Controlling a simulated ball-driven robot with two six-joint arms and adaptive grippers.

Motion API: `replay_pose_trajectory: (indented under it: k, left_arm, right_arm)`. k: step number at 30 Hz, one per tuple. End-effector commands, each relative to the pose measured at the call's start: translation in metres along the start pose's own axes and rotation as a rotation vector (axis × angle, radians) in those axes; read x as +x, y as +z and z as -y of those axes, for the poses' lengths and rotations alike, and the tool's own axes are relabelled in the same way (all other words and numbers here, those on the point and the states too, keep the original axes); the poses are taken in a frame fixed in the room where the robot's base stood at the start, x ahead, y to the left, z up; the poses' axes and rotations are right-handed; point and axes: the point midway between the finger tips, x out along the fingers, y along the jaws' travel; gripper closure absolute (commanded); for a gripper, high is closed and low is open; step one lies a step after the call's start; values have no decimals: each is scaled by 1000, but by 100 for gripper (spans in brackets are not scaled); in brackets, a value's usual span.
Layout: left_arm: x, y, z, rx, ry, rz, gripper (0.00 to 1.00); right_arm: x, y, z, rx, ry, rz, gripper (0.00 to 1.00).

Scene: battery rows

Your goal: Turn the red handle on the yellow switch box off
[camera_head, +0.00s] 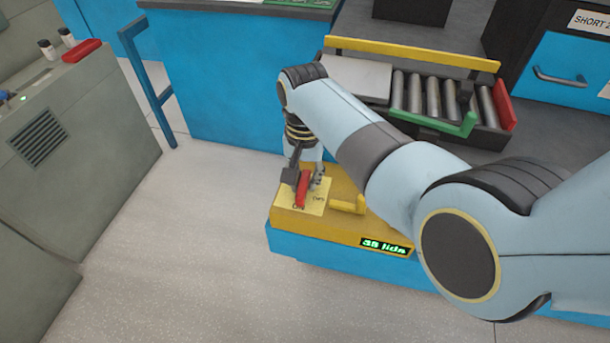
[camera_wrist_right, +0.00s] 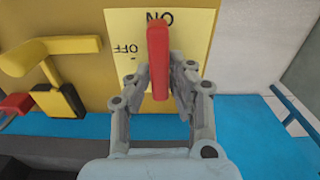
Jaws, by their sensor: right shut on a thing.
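The yellow switch box (camera_head: 335,228) stands on a blue base at the centre of the head view. On its top is a pale yellow label (camera_head: 318,207) with the red handle (camera_head: 302,189) over it. In the wrist view the red handle (camera_wrist_right: 158,62) stands upright between the fingers, its upper end at the inverted ON marking; OFF (camera_wrist_right: 126,48) is to its left. My right gripper (camera_head: 304,178) points down at the box. In the wrist view my right gripper (camera_wrist_right: 158,85) is shut on the red handle. My left gripper is not in view.
A yellow lever (camera_head: 348,205) sits on the box beside the label. A green display (camera_head: 386,246) is on its front edge. Behind is a tray of grey cylinders (camera_head: 432,95) with a green bar. Grey cabinets (camera_head: 80,150) stand left. The floor between is clear.

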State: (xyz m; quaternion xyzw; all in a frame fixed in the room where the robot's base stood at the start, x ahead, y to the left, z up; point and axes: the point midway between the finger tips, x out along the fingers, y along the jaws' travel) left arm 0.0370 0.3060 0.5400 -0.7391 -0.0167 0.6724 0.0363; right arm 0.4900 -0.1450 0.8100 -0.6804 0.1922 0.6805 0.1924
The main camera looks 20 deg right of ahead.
Motion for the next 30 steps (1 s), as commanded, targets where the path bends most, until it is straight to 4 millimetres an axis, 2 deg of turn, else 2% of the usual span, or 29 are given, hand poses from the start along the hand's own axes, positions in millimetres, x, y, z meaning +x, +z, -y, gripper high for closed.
replay_pose_trajectory:
  k: [8, 30]
  left_arm:
    - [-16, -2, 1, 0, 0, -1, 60]
    - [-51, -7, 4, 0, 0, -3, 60]
  right_arm:
    - [-2, 0, 1, -174, 2, 1, 100]
    - [-1, 4, 8, -873, 1, 1, 100]
